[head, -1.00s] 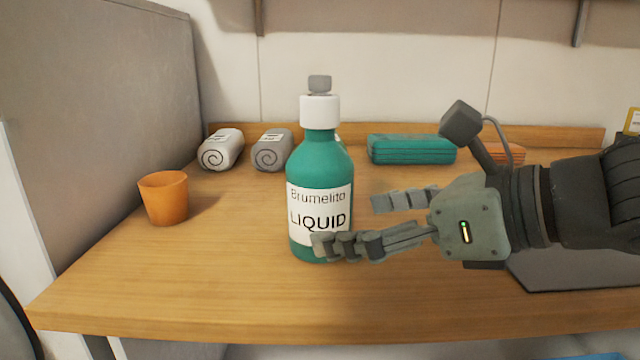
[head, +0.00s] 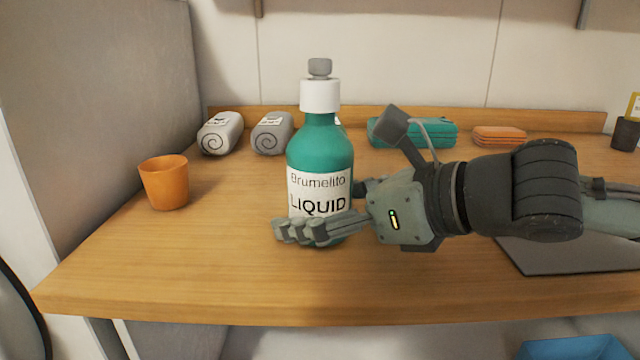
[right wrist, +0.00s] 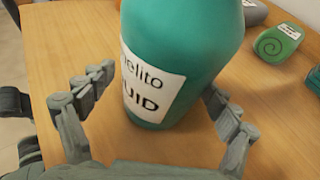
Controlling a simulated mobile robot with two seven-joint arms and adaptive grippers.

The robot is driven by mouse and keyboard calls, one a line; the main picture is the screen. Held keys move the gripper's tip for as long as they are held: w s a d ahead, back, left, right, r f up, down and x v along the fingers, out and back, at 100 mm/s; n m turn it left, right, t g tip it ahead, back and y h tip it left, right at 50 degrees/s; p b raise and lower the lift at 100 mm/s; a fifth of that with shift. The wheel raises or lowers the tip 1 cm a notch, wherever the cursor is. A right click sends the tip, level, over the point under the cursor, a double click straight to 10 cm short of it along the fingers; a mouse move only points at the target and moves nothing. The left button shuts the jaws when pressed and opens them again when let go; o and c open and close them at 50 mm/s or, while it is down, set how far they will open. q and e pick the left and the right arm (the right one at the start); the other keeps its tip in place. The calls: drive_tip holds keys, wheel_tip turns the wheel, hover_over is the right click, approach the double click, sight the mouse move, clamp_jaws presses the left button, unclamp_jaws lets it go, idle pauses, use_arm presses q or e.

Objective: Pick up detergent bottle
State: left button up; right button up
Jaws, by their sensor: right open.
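The detergent bottle (head: 320,160) is teal with a white collar, a grey top and a white label. It stands upright on the wooden table (head: 200,270). My right gripper (head: 318,222) is open around the lower part of the bottle, with one finger in front of it and the other mostly hidden behind it. In the right wrist view the bottle (right wrist: 180,60) stands between the two spread fingers, with a visible gap at the left finger. My left gripper is not in view.
An orange cup (head: 165,182) stands to the left. Rolled towels (head: 220,133), a teal folded pack (head: 430,132) and an orange stack (head: 498,136) lie along the back ledge. A dark flat board (head: 570,257) lies under my right arm. The front left table is clear.

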sight(319, 170)
drive_tip(key=shift+r, duration=0.15)
drive_tip(key=c, duration=1.8)
drive_tip(key=shift+c, duration=0.3)
drive_tip(key=shift+r, duration=0.5)
wheel_tip(319, 170, up, 4)
drive_tip(key=shift+f+p, duration=0.15)
drive_tip(key=shift+p, duration=0.6)
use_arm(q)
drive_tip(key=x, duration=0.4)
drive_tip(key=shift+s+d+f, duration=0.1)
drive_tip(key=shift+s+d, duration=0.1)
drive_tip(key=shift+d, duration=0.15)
use_arm(e)
drive_tip(key=s+a+r, duration=0.6)
drive_tip(key=a, duration=0.4)
drive_tip(key=shift+r, duration=0.15)
